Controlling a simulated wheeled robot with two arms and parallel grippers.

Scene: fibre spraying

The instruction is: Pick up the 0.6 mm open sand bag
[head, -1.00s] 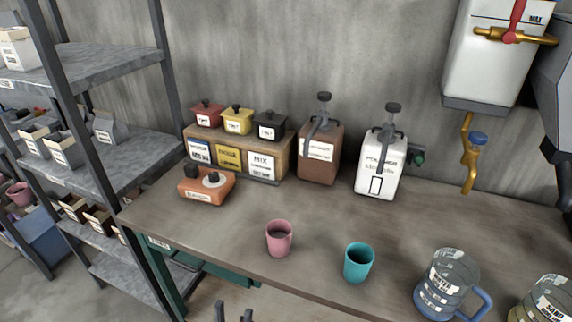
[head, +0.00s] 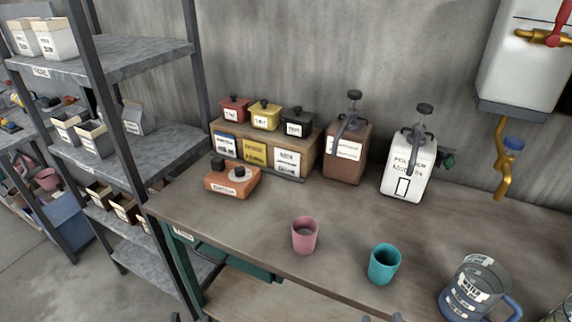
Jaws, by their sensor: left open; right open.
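Several sand bags stand on the grey shelf rack at the left. Two white bags, one (head: 22,38) beside another (head: 56,40), are on the top shelf. Two grey bags with open tops, one (head: 66,129) and another (head: 94,140), stand on the middle shelf, with a grey closed-looking bag (head: 134,119) to their right. Brown bags (head: 122,208) stand on the lower shelf. Labels are too small to read, so I cannot tell which is 0.6 mm. Only fingertips of my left gripper (head: 188,318) and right gripper (head: 382,318) show at the bottom edge, open, far from the bags.
The rack's dark posts stand in front of and between the bags. The workbench (head: 240,212) holds a pink cup (head: 305,236), a teal cup (head: 384,265), a water jug (head: 474,290), an orange scale (head: 232,183) and two pump containers. Bare floor shows at the lower left.

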